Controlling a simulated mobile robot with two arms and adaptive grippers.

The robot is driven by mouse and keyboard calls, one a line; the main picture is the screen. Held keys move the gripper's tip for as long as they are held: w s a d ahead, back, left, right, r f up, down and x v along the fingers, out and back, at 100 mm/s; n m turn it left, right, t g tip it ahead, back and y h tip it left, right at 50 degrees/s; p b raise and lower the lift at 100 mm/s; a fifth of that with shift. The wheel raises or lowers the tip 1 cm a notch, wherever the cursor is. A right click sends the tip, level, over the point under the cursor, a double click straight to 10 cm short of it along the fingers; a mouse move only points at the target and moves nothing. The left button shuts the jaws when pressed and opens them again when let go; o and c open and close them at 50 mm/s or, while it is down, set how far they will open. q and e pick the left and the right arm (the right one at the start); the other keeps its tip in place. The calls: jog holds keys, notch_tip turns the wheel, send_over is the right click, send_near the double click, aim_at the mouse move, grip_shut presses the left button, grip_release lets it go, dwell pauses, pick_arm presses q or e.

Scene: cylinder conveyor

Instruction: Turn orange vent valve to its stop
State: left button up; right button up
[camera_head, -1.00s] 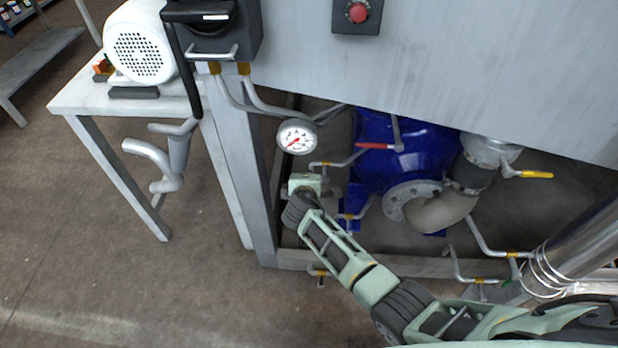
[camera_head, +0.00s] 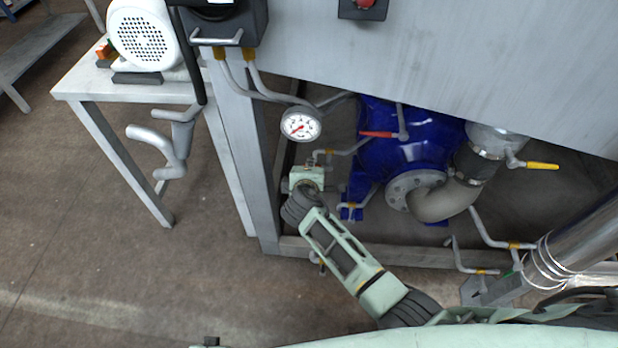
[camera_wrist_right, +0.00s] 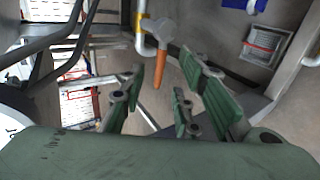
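The orange vent valve handle (camera_wrist_right: 160,70) shows in the right wrist view, on a grey valve body (camera_wrist_right: 158,30) by a pipe with a yellow band. My right gripper (camera_wrist_right: 163,64) is open, with its green fingers on both sides of the handle's line. The handle's free end appears between the fingertips; I cannot tell the depth or any contact. In the head view my right arm reaches from the lower right to the frame's left post, with its wrist (camera_head: 306,180) below the gauge. The fingers and orange handle are hidden there. My left gripper is not in view.
A pressure gauge (camera_head: 300,124) hangs just above my right wrist. A blue pump (camera_head: 410,145), a red lever (camera_head: 377,134) and a yellow lever (camera_head: 541,166) lie to the right. The steel frame post (camera_head: 262,190) stands close left. Floor at left is open.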

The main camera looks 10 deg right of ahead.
jog(key=v, duration=0.7)
jog(key=shift+s+r, duration=0.25)
jog(key=shift+s, duration=0.05)
